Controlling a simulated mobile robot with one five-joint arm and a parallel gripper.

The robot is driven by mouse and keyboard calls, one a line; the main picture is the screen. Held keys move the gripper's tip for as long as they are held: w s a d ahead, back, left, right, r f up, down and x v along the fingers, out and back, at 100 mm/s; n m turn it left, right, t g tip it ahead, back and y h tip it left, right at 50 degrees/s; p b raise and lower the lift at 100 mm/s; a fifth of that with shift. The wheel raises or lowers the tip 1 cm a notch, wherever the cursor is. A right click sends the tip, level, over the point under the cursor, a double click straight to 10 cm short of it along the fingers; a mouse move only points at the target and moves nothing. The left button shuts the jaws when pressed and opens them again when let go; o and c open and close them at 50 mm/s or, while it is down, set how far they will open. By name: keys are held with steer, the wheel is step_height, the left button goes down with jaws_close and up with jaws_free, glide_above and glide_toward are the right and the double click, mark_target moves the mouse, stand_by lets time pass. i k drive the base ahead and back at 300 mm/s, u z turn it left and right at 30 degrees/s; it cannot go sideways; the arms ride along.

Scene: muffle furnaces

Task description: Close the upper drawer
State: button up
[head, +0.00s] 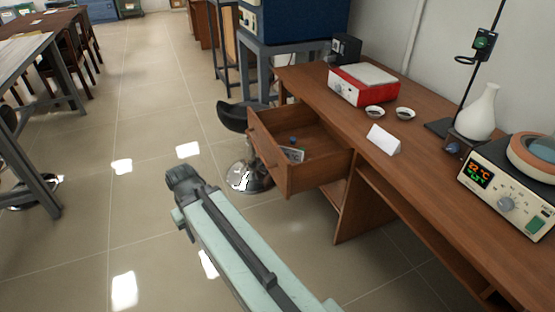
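The upper drawer (283,170) is a brown wooden drawer under the desk, pulled well out to the left. A small blue item and a flat, light-coloured item lie inside it. A small knob (256,129) shows on its front. My pale green arm reaches up from the bottom of the head view. My gripper (180,182) is at its far end, to the left of the drawer and apart from it. The gripper's fingers are dark and seen from behind, so I cannot tell whether they are open or shut.
The wooden desk (350,110) carries a red device (362,86), two small dishes, a white card, a white flask (481,113) and a hotplate (508,190). A black stool (236,118) stands behind the drawer. Open tiled floor (100,230) lies to the left.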

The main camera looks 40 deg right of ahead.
mark_target(331, 155)
steer(key=u, duration=0.15)
steer(key=k, duration=0.15)
steer(key=u, duration=0.75)
steer(key=i, duration=1.95)
steer(key=z, duration=2.95)
steer(key=i, duration=1)
steer(key=u, duration=0.05)
